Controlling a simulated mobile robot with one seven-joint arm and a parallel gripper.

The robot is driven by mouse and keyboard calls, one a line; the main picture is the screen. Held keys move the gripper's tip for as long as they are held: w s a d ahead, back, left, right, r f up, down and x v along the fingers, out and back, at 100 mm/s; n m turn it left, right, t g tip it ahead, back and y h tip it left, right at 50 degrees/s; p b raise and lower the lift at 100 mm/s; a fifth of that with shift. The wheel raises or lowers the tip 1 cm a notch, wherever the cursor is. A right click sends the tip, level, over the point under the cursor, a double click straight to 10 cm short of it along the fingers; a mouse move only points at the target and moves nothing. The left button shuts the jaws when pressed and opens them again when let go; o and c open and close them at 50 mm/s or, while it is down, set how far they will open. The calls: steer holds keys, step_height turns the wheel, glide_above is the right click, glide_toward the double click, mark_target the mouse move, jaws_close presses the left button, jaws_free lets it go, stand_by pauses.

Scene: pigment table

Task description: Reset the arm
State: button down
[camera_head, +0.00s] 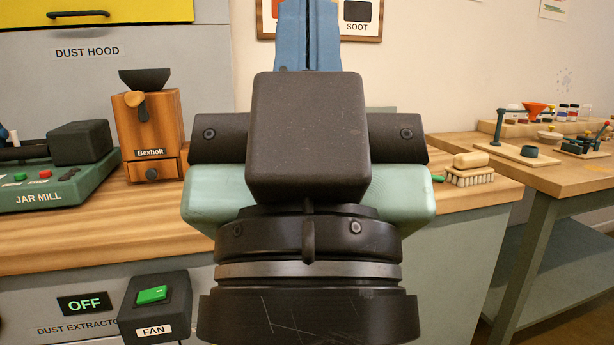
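My gripper (307,32) fills the middle of the head view, large and close to the camera. Its dark wrist is at the bottom, with a pale green body and a dark box above it. Two blue fingers point up and run out of the top edge. They lie side by side with only a thin dark line between them, so they look shut. Their tips are cut off, and I see nothing held between them.
A wooden counter (90,235) runs behind my arm. It bears a jar mill (45,185), a wooden grinder (150,135) and a brush (470,177). A fan switch box (155,308) sits on its front. Another table (560,175) with small jars stands right.

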step_height(320, 180, up, 36)
steer(key=p, duration=3.4)
steer(key=shift+p, duration=0.3)
steer(key=shift+w, duration=0.1)
